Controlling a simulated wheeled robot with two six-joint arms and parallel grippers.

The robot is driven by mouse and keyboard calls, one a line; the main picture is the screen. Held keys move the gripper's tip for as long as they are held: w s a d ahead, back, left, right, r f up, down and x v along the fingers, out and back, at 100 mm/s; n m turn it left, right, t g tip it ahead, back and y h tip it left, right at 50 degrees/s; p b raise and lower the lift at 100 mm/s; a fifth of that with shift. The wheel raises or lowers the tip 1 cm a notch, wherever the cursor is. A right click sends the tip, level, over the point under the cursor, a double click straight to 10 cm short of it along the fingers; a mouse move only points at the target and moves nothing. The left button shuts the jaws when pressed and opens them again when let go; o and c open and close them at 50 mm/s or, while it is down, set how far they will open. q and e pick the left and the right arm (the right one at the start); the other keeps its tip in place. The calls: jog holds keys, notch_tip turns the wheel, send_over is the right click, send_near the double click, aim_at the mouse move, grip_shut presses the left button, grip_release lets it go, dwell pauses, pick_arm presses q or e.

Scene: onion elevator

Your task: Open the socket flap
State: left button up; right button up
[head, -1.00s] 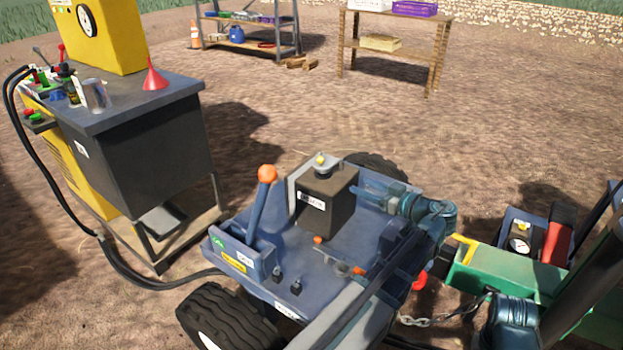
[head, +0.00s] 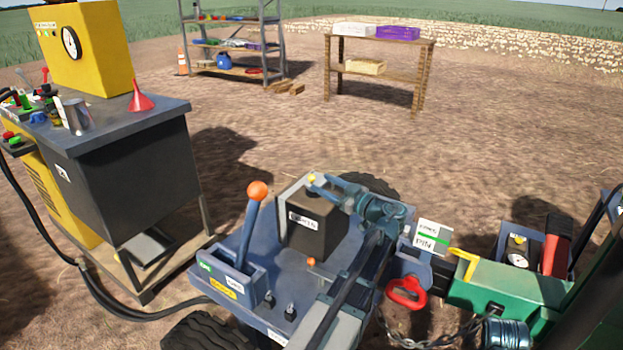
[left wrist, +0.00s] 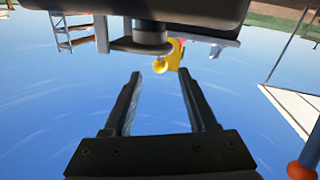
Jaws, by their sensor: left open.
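A dark box (head: 313,232) with a white label stands on the blue machine deck. On its top is a round grey fitting with a small yellow knob (head: 312,178), which I take for the socket flap; it looks closed. In the left wrist view, the yellow knob (left wrist: 160,67) sits between and just past my open fingertips, below a grey disc (left wrist: 148,45). My left gripper (head: 328,181) is open above the box, its fingers pointing left at the knob. I cannot tell whether they touch it. My right gripper is not in view.
An orange-topped lever (head: 257,192) stands left of the box. A green trailer (head: 510,286), a red hook (head: 406,292) and a chain are at the right. A dark cabinet (head: 130,165) with a hose stands at the left. A wooden table (head: 380,41) is far back.

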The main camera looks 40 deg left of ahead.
aim_at(314, 179)
pick_arm(q)
jog(key=a, duration=0.5)
jog(key=shift+w+a, duration=0.2)
jog(key=shift+a, duration=0.1)
grip_shut()
dwell(1.2)
